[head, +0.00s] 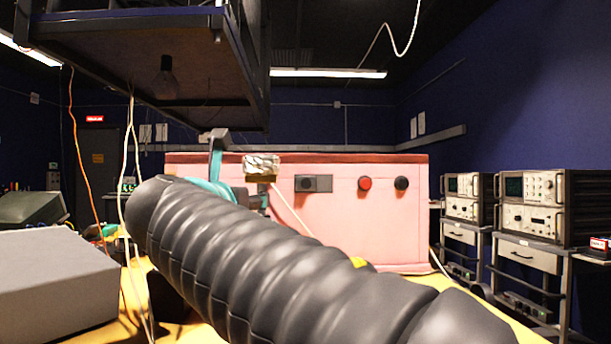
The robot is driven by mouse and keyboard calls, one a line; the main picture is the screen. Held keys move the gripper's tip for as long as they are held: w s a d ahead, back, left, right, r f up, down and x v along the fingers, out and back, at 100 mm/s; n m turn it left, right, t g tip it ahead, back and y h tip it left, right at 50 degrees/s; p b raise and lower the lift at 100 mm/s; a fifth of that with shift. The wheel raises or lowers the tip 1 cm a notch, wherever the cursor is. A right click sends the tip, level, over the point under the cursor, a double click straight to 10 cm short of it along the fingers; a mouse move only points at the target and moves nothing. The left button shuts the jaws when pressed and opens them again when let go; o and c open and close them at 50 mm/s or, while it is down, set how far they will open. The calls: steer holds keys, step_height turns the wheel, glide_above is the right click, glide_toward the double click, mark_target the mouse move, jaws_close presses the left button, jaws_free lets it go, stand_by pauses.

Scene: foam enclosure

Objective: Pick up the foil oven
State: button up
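A small box-like thing with a crinkled, shiny foil top (262,162) shows near the middle of the head view, in front of the pink panel; I take it for the foil oven. What it rests on is hidden. My arm, in a ribbed black sleeve, crosses the foreground and covers much of the area below it. Just left of the foil thing, grey and teal parts, probably my gripper (232,172), stick up past the sleeve. Its fingertips are not clearly visible, and I cannot tell whether it touches the foil thing.
A pink foam enclosure (345,225) with a red button (365,184) and black knobs stands behind on a yellow surface (428,281). A grey box (50,280) is at left. A dark rack (150,60) hangs overhead, with loose cables below. Instrument carts (530,250) stand right.

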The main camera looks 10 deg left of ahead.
steer(key=shift+w+d+r+p, duration=0.1)
steer(key=shift+w+p, duration=0.05)
steer(key=shift+w, duration=1.7)
steer(key=shift+w+d+r+p, duration=0.1)
steer(key=shift+w+p, duration=0.05)
steer(key=shift+w, duration=1.7)
steer(key=shift+f, duration=0.1)
jaws_close()
